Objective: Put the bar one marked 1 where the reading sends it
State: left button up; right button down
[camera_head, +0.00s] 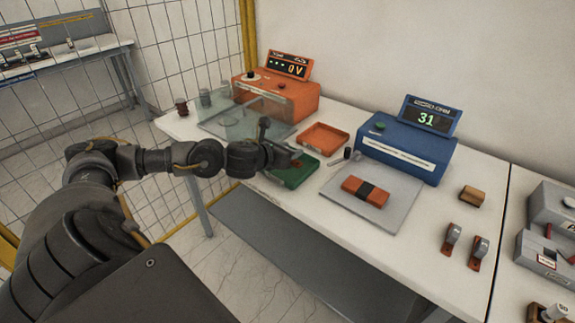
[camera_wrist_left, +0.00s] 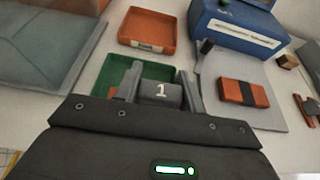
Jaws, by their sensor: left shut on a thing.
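My left gripper (camera_head: 286,160) is shut on the bar marked 1 (camera_wrist_left: 161,92), whose dark face with a white 1 shows between the fingers in the left wrist view. The gripper and bar are at the green tray (camera_head: 306,174); I cannot tell whether the bar touches its floor. The open orange tray (camera_head: 325,138) sits behind the green one. The blue meter (camera_head: 408,155) has a lit display (camera_head: 433,118) reading 31. Another orange bar with a black band (camera_head: 366,191) lies on the grey plate (camera_head: 395,212). My right gripper is out of view.
An orange tester (camera_head: 283,92) showing 0 V stands at the back left, with a clear shield (camera_head: 255,118) before it. A probe (camera_head: 347,153) lies near the blue meter. A wooden block (camera_head: 471,196) and two clamps (camera_head: 453,237) are at the right. A mesh fence stands at left.

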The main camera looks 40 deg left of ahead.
pick_arm(q)
jog(key=f, duration=0.1)
jog(key=w+a+f, duration=0.1)
jog(key=a+f, duration=0.1)
jog(key=shift+w+a+f, duration=0.1)
jog(key=shift+w+f, duration=0.25)
jog(key=shift+w, duration=0.05)
jog(key=shift+w+a+f+p, duration=0.2)
jog(key=shift+f+p, duration=0.1)
jog(key=shift+f, duration=0.1)
jog(key=shift+a+f, duration=0.15)
jog(key=shift+f, duration=0.2)
notch_tip(320, 180, down, 3)
jog(key=shift+r+p, duration=0.15)
jog(key=shift+p, duration=0.5)
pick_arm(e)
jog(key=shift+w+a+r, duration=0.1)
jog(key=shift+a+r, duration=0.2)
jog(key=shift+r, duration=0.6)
